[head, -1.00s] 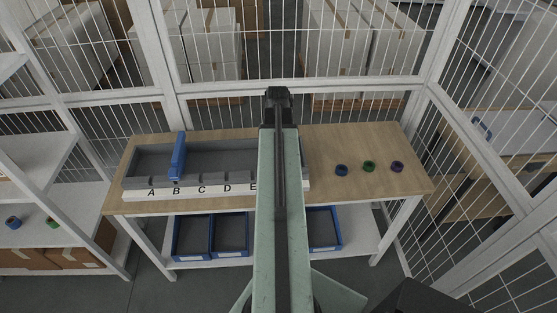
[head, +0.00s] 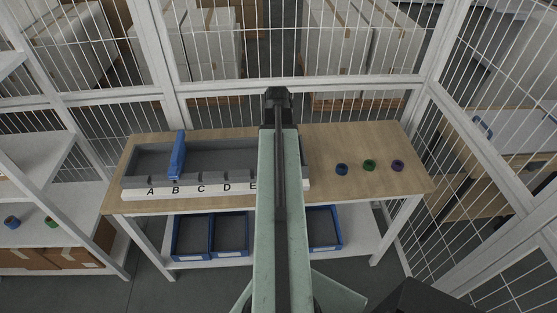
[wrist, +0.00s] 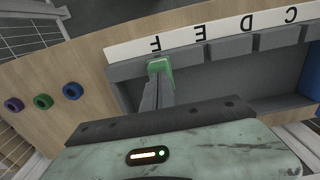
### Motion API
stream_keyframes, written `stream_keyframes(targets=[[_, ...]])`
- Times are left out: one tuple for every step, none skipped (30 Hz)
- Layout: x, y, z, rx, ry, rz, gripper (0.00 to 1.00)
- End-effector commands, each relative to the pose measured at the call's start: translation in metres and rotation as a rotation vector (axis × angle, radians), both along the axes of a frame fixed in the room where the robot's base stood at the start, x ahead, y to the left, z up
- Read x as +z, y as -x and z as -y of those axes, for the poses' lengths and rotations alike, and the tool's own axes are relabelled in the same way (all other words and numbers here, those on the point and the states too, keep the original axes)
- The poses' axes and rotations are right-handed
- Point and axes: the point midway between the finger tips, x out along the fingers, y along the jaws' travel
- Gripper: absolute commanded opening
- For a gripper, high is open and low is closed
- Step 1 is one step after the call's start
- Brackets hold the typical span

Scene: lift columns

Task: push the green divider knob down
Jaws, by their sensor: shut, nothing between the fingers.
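The green divider knob (wrist: 161,65) shows in the wrist view by the letter F, at the label side of the grey divided tray (wrist: 235,48). My gripper (wrist: 157,78) is shut and empty. Its grey fingers lie over the green divider in the picture and hide most of it; I cannot tell whether they touch it. In the head view my arm covers the F end of the tray, so the green divider and my fingertips are hidden there.
A blue divider (head: 178,155) stands in the tray near B. Blue (head: 341,169), green (head: 368,166) and purple (head: 397,166) rings lie on the wooden table (head: 330,195) to the right. Blue bins (head: 230,236) sit on the shelf below. Wire mesh fencing stands behind and right.

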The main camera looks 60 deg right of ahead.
Motion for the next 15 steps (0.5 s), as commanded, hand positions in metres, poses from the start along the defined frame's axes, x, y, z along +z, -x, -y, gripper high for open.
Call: stream_keyframes(targets=[[-0.003, 0.0, 0.0, 0.0, 0.0, 0.0, 0.0], [-0.004, 0.0, 0.0, 0.0, 0.0, 0.0, 0.0], [-0.005, 0.0, 0.0, 0.0, 0.0, 0.0, 0.0], [-0.006, 0.0, 0.0, 0.0, 0.0, 0.0, 0.0], [-0.007, 0.0, 0.0, 0.0, 0.0, 0.0, 0.0], [-0.008, 0.0, 0.0, 0.0, 0.0, 0.0, 0.0], [-0.009, 0.0, 0.0, 0.0, 0.0, 0.0, 0.0], [-0.01, 0.0, 0.0, 0.0, 0.0, 0.0, 0.0], [-0.011, 0.0, 0.0, 0.0, 0.0, 0.0, 0.0], [-0.012, 0.0, 0.0, 0.0, 0.0, 0.0, 0.0], [-0.013, 0.0, 0.0, 0.0, 0.0, 0.0, 0.0], [-0.014, 0.0, 0.0, 0.0, 0.0, 0.0, 0.0], [-0.015, 0.0, 0.0, 0.0, 0.0, 0.0, 0.0], [-0.016, 0.0, 0.0, 0.0, 0.0, 0.0, 0.0], [-0.017, 0.0, 0.0, 0.0, 0.0, 0.0, 0.0]])
